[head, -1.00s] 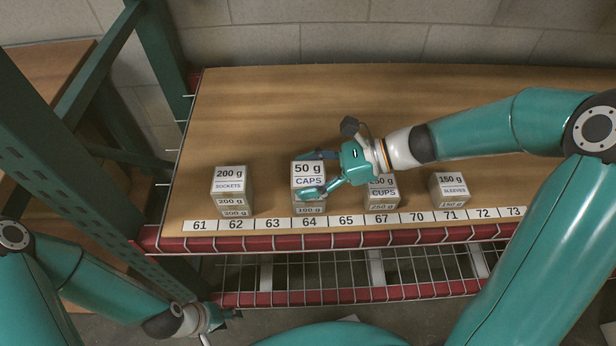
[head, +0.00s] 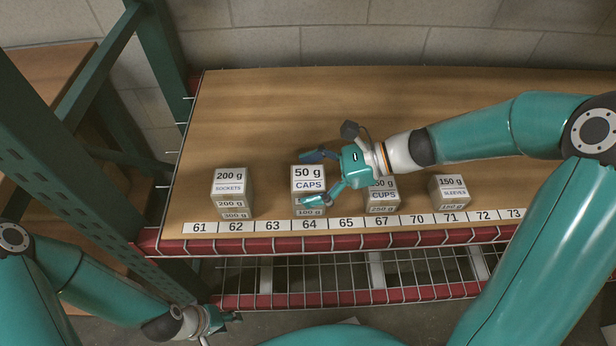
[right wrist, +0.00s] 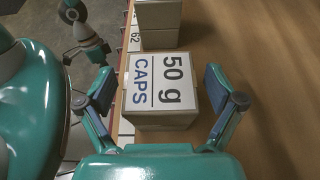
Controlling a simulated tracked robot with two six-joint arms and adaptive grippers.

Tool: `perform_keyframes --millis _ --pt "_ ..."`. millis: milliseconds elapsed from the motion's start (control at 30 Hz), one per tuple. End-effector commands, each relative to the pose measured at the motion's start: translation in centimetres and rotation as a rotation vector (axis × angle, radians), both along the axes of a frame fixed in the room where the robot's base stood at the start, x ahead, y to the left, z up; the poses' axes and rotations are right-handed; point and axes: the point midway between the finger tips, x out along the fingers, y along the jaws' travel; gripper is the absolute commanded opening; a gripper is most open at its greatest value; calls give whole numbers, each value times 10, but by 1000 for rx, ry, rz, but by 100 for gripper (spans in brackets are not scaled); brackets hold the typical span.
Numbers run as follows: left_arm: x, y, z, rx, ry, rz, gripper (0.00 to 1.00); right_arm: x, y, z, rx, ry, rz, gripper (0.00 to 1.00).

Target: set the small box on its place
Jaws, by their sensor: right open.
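The small box, labelled 50 g CAPS (head: 309,178), sits on top of the stack above label 64 on the shelf. It also shows in the right wrist view (right wrist: 158,88), upright and square between the fingers. My right gripper (head: 316,178) is open, with one finger behind the box and one in front of it. In the right wrist view the open fingers (right wrist: 163,103) stand on both sides of the box, with gaps between. The lower box in this stack is partly hidden by the front finger. My left gripper (head: 220,324) is low at the left, below the shelf edge, empty and open.
A SOCKETS stack (head: 231,189) stands left at 62. A CUPS stack (head: 383,196), partly hidden by my right gripper, stands near 67. A SLEEVES stack (head: 451,189) stands near 71. The shelf board behind (head: 260,110) is clear. Number labels line the front edge (head: 345,224).

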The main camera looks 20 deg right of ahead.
Motion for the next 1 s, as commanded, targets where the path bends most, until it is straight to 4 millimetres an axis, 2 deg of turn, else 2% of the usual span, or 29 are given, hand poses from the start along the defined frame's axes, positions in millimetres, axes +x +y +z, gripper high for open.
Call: perform_keyframes --millis 167,400,600,800,1000 --pt "0 0 5 0 0 0 40 -4 -20 10 -1 -3 -6 93" --pt "0 0 12 0 0 0 40 -16 -64 28 -2 -3 -8 93" --pt "0 0 16 0 0 0 40 -25 -94 41 -2 -2 -6 93" --pt "0 0 17 0 0 0 40 -30 -106 46 0 0 -3 93" --pt "0 0 17 0 0 0 40 -30 -107 46 0 0 -3 93"
